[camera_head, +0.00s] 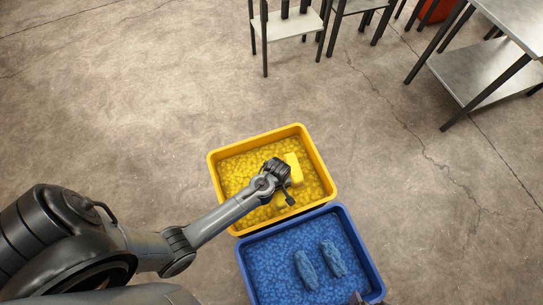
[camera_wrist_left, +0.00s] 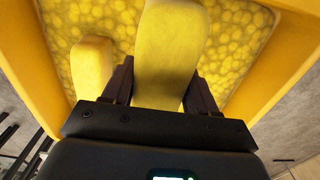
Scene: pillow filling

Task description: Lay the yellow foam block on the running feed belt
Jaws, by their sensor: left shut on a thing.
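My left gripper (camera_head: 280,174) is over the yellow bin and shut on a yellow foam block (camera_head: 294,165). In the left wrist view the block (camera_wrist_left: 170,50) stands between the two dark fingers (camera_wrist_left: 160,88), its long end pointing away from the palm. A second yellow block (camera_wrist_left: 92,62) lies beside it to the left; in the head view the wrist partly covers it. I cannot tell whether the held block still touches the bin's filling. No feed belt shows in either view. A dark part at the bottom edge of the head view may be my right gripper (camera_head: 358,298); its fingers are unclear.
The yellow bin (camera_head: 217,180) holds yellow lumpy filling. A blue bin (camera_head: 360,240) adjoins it in front, with blue filling and two blue blocks (camera_head: 306,269). Metal tables (camera_head: 490,75) and dark-legged stools (camera_head: 290,25) stand at the back. The concrete floor between is clear.

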